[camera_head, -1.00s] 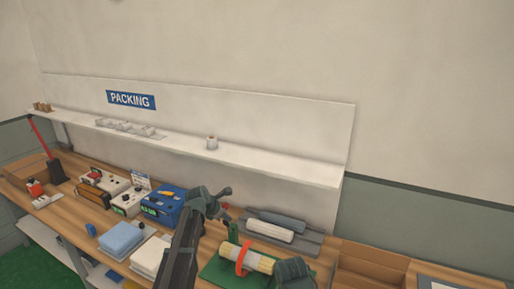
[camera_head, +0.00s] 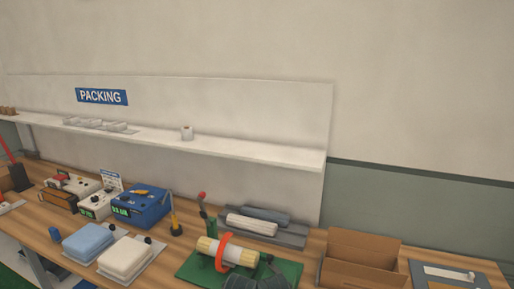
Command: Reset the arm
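A cream roll (camera_head: 245,257) with an orange band (camera_head: 223,252) around it lies on a green mat (camera_head: 192,268) on the wooden bench. A dark grey part of my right arm (camera_head: 258,282) shows at the bottom edge, in front of the roll and over the mat. Its fingertips cannot be made out. My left gripper is not in view.
Folded blue (camera_head: 88,241) and white (camera_head: 125,256) stacks lie left of the mat. A blue device (camera_head: 142,203) and white boxes stand behind them. A grey tray (camera_head: 290,238) holds rolls. An open cardboard box (camera_head: 355,270) stands right. A shelf (camera_head: 240,150) runs above.

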